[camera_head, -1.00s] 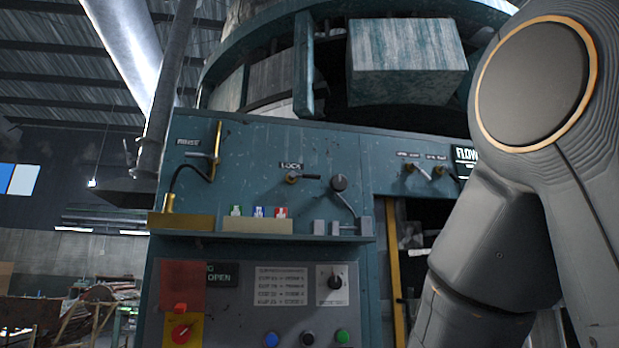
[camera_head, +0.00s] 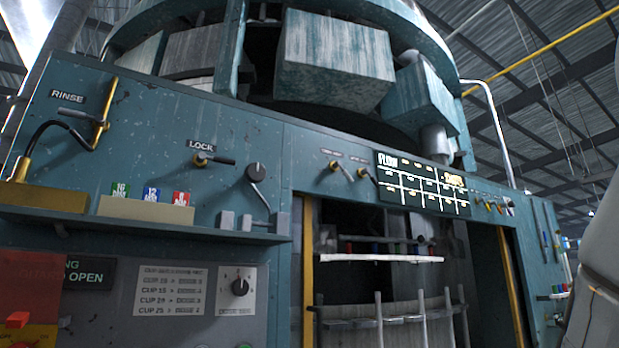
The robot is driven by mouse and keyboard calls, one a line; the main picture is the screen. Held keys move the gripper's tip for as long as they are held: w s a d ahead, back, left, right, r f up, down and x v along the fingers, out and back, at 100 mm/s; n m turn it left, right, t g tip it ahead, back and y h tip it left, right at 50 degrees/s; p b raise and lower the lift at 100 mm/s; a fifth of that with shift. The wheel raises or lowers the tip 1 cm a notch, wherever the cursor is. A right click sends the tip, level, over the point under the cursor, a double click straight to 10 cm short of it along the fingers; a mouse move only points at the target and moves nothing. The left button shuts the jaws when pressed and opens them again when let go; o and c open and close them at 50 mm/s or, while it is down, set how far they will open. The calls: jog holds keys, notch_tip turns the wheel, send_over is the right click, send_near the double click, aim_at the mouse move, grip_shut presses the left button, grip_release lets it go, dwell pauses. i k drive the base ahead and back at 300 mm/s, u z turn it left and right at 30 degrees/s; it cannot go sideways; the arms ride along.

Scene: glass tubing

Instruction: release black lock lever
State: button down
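The black lock lever (camera_head: 221,160) sits on the teal machine panel under a small label reading LOCK (camera_head: 202,145). It has a brass base (camera_head: 201,160), and its dark handle points right, roughly level. My gripper is not in view. Part of my arm shows at the right edge, well away from the lever.
Right of the lever is a dark round knob with a hanging arm (camera_head: 258,182). Below is a shelf (camera_head: 150,226) with a block (camera_head: 145,208) bearing green, blue and red tags. A brass rinse fixture (camera_head: 102,124) is left. An open bay (camera_head: 390,260) lies right.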

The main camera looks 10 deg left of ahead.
aim_at(200, 157)
jog(key=z, duration=0.95)
jog(key=k, duration=1.1)
jog(key=u, duration=1.7)
jog(key=i, duration=0.3)
jog(key=z, duration=0.1)
